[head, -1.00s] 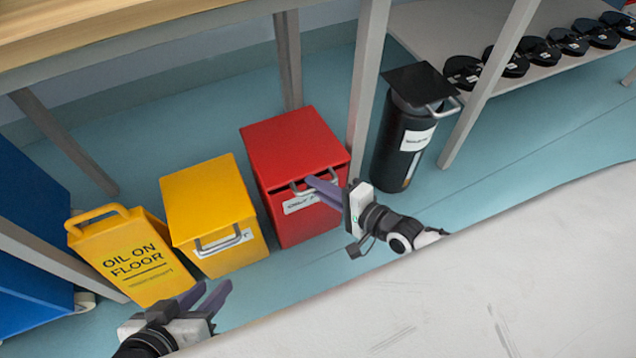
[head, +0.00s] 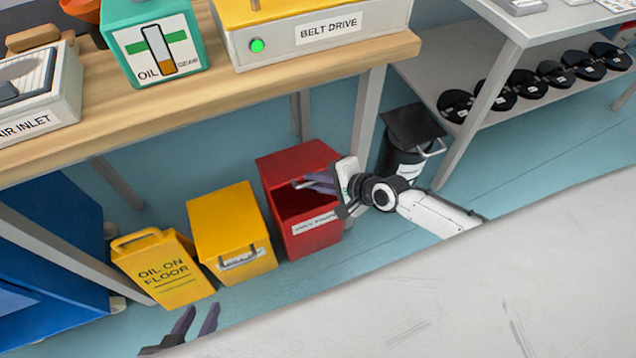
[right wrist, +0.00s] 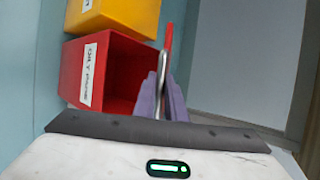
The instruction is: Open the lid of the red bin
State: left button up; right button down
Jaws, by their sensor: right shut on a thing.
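The red bin (head: 312,238) stands on the floor under the workbench, and its dark inside shows below the raised lid (head: 298,160). In the right wrist view the bin (right wrist: 73,75) is open, and its lid (right wrist: 168,40) shows edge-on at the fingers. My right gripper (head: 305,181) is at the front edge of the lid, its fingers shut on the grey handle (right wrist: 161,72). My left gripper (head: 196,322) is open and empty, low in the head view, well away from the red bin.
A yellow bin (head: 228,228) stands left of the red bin, beside a yellow oil-on-floor sign (head: 165,275). A black bin (head: 404,160) stands to the right near a table leg (head: 368,110).

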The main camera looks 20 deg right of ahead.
jog(key=shift+w+r, duration=0.55)
jog(key=shift+r, duration=0.2)
jog(key=c, duration=1.8)
grip_release()
jog(key=shift+s+p, duration=0.1)
jog(key=shift+p, duration=0.2)
jog(key=shift+s+d+r, duration=0.15)
jog(key=shift+s+r, duration=0.05)
jog(key=p+v, duration=0.3)
jog(key=v, duration=0.6)
jog(key=shift+s+d+r+p, duration=0.15)
jog(key=shift+s+d+p, duration=0.05)
jog(key=shift+p, duration=0.15)
